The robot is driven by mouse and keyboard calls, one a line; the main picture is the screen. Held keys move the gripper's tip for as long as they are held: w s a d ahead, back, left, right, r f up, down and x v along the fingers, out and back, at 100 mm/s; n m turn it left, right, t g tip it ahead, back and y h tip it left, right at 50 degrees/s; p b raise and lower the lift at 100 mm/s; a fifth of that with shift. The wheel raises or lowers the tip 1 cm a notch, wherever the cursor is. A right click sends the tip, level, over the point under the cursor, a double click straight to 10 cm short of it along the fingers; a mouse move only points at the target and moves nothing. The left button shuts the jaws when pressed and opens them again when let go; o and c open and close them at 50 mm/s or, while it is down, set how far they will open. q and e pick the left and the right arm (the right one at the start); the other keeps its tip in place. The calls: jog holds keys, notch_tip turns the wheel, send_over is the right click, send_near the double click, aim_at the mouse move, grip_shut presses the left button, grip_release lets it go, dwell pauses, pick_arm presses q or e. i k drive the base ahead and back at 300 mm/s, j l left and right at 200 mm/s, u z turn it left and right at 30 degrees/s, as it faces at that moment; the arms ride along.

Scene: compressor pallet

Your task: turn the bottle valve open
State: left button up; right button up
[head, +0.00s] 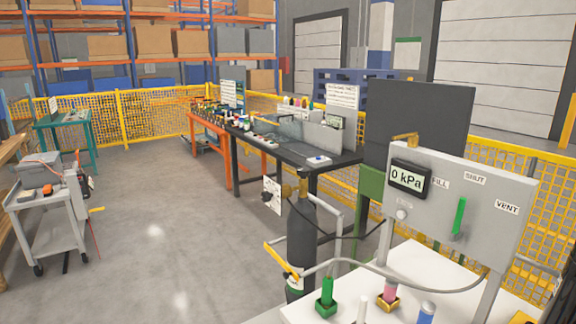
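A dark gas bottle (301,235) stands upright at the centre, beside a white-topped bench. A brass valve (303,184) sits on top of it; its open or shut position cannot be told. A grey panel (440,240) stands at the right with a display (409,178) reading 0 kPa. The panel has the labels FILL, SHUT and VENT, and a green lever (459,217) standing nearly upright below SHUT. A grey hose (370,267) runs between the bottle area and the panel's lower edge. Neither of my grippers is in view.
The white bench top (430,265) holds green, pink and blue fittings. A black table (290,150) stands behind the bottle. A grey cart (50,225) is at the left. The floor (165,230) between is clear.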

aim_at(304, 172)
jog(key=i+j+u, duration=0.6)
jog(key=u, duration=0.3)
jog(key=i+j+u, duration=0.1)
jog(key=i, duration=0.6)
jog(key=i+j+u, duration=0.1)
jog(key=i, duration=0.6)
jog(key=i+z, duration=0.6)
jog(key=z, duration=0.15)
jog(key=i+j+z, duration=0.1)
jog(key=i+z, duration=0.3)
jog(key=k, duration=0.1)
